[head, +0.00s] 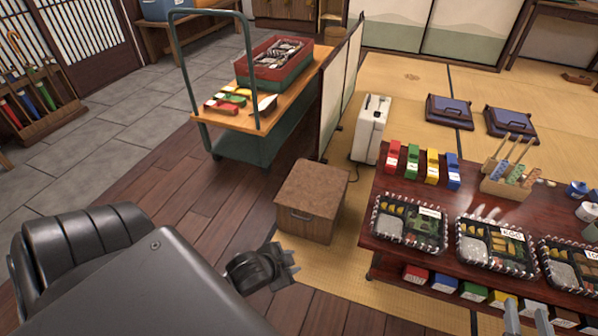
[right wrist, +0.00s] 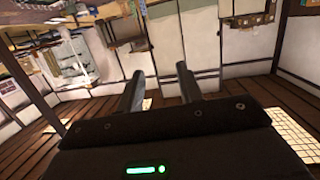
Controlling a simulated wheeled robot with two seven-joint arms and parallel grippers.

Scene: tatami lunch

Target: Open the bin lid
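A brown box (head: 308,218) with a flat speckled top (head: 314,188) and a small dark handle slot on its front stands on the floor in the middle of the head view. It is the only thing there that looks like a lidded bin, and its top lies closed. My left gripper (head: 284,268) is just below and left of the box, apart from it; its finger gap is not clear. My right gripper (head: 527,316) is at the bottom right by the low table. Its two fingers stand apart and empty in the right wrist view (right wrist: 160,74).
A dark red table (head: 395,222) with bento trays, coloured boxes and a wooden holder stands right of the box. A green cart (head: 240,147) with a red crate is behind left. A white appliance (head: 371,128) stands behind the box. Wooden floor (head: 190,215) left of the box is clear.

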